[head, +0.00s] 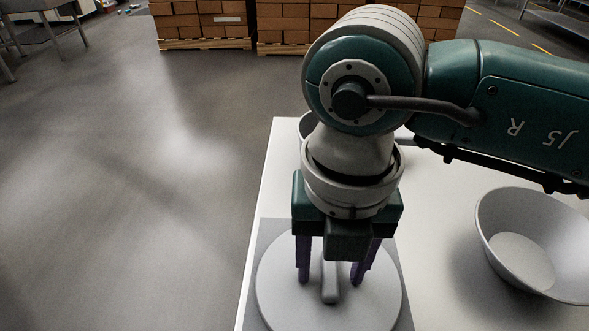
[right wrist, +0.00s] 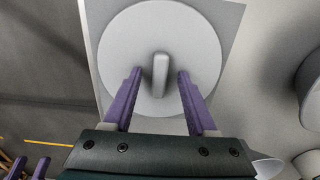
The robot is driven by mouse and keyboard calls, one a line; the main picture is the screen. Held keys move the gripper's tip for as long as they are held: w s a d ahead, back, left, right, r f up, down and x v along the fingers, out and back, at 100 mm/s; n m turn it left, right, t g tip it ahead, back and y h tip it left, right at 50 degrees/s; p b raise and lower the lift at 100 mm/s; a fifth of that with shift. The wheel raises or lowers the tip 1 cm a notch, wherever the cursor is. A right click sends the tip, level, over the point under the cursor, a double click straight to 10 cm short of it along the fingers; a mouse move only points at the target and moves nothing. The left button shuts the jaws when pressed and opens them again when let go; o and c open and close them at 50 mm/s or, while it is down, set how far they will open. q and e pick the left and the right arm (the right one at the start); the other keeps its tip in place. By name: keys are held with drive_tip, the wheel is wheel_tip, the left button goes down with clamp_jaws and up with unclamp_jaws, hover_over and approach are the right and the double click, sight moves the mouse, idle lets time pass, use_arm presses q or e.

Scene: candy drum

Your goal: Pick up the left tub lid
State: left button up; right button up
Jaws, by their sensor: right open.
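The round, light grey tub lid (head: 278,292) lies flat on a grey square mat at the near left end of the white table. A raised bar handle (head: 329,292) stands at its centre. My right gripper (head: 330,280) points down over the lid, open, with one purple finger on each side of the handle. In the right wrist view the handle (right wrist: 160,75) sits between the fingertips, with a gap on both sides, and the lid (right wrist: 125,40) fills the top middle. Two purple fingers of my left gripper (right wrist: 28,167) show apart at the bottom left of that view.
The white table (head: 440,235) carries an open grey bowl-like tub (head: 525,255) to the right. Another round rim (head: 308,125) is mostly hidden behind my right arm. Stacked boxes (head: 205,20) on pallets stand far back. The floor to the left is clear.

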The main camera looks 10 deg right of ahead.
clamp_jaws()
idle(0.3)
idle(0.3)
